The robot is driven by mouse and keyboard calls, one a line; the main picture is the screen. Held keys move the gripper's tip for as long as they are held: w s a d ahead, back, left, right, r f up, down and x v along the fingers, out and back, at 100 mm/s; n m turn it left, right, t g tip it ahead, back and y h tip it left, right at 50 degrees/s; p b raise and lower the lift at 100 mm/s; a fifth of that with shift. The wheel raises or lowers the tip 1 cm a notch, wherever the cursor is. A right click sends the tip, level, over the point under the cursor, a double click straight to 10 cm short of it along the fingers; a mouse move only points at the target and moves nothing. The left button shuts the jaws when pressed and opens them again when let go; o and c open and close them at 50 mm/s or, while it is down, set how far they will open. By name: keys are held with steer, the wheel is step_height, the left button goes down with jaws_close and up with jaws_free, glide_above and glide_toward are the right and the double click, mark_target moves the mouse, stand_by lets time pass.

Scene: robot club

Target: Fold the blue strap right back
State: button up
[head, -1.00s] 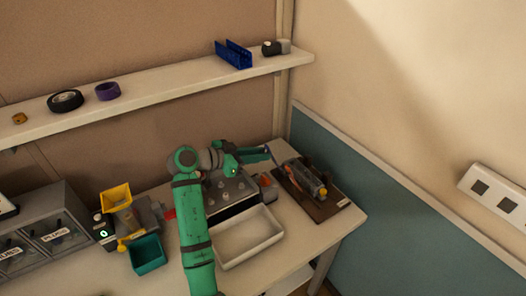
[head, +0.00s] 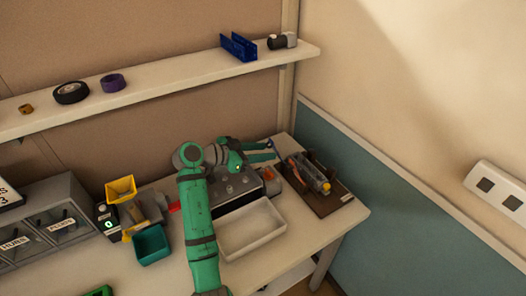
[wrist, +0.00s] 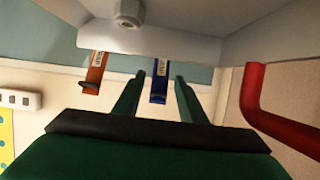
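The blue strap (wrist: 159,82) hangs upright in the wrist view, between the two green fingers of my gripper (wrist: 160,80), with gaps on both sides. An orange strap (wrist: 94,74) hangs to its left, outside the fingers. My gripper also shows in the head view (head: 268,150), its fingers spread and pointing right, at the left of a brown board (head: 333,203) with a dark device (head: 313,176) on it. The fingers are open and seem to touch nothing. The far end of the blue strap is hard to make out in the head view.
A white tray (head: 276,235) sits in front of the grey box (head: 228,192) under my arm. A teal bin (head: 152,246) and yellow funnel (head: 121,188) stand left. A red curved bar (wrist: 270,113) is close at right in the wrist view. A shelf (head: 180,83) runs above.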

steer(key=v, duration=1)
steer(key=shift+s+a, duration=0.2)
steer(key=shift+a, duration=0.15)
steer(key=shift+r, duration=0.1)
